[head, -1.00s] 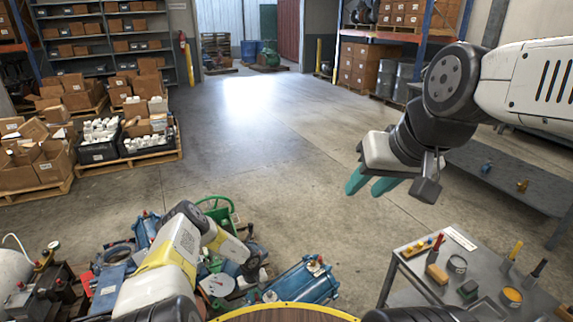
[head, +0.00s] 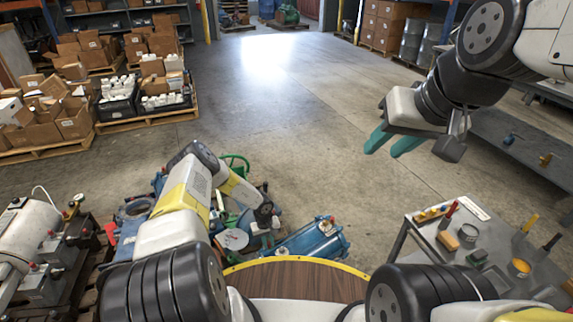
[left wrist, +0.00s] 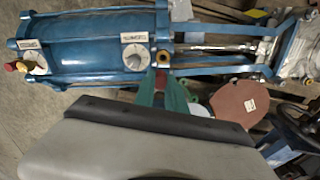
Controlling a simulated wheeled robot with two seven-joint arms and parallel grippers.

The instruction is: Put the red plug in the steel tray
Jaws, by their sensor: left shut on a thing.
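My left gripper (head: 267,235) is low over the pallet of blue equipment. In the left wrist view, its green fingers (left wrist: 163,92) are shut on a small red piece, probably the red plug (left wrist: 162,79), mostly hidden between them. A blue cylinder (left wrist: 95,45) lies just beyond the fingers; it also shows in the head view (head: 305,240). Another red knob (left wrist: 22,67) sits at its end. A light-edged, tray-like shape, possibly the steel tray (head: 496,277), is partly visible on the grey bench. My right gripper (head: 393,142) is open and empty above the floor.
A round wooden top with a yellow rim (head: 300,280) is in front. Pallets of boxes (head: 150,110) stand at back left. The middle floor is clear.

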